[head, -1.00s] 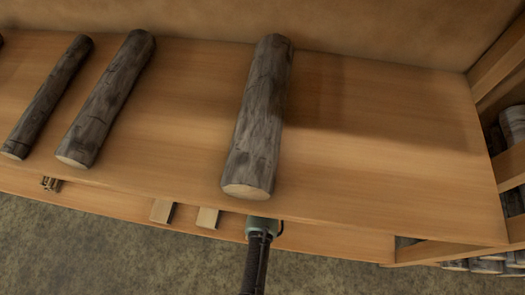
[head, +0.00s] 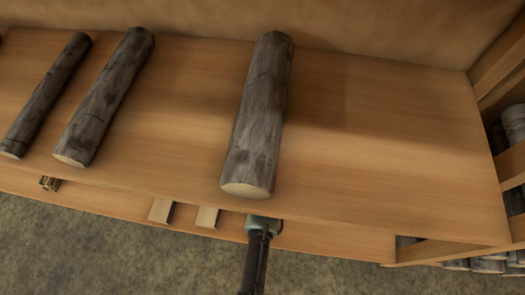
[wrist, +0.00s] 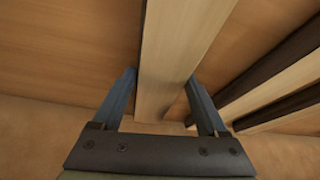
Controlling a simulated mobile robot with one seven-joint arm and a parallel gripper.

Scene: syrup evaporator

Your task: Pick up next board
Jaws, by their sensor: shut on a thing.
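In the wrist view, my gripper (wrist: 161,76) has its two blue fingers on either side of a long pale board (wrist: 182,35). It is shut on this board, which runs away between the fingers. More pale boards (wrist: 272,82) lie to the right in the wrist view, with dark gaps between them. In the head view, the ends of two boards (head: 161,210) (head: 207,217) show under the bench top, to the left of my arm. My gripper and the held board are hidden under the bench top there.
A wooden bench top (head: 390,150) lies above my gripper. Several bark-covered logs rest on it, one (head: 258,120) near the middle and others (head: 105,98) at left. Slatted shelving with stacked logs (head: 515,125) stands at right. Bare floor (head: 120,255) lies in front.

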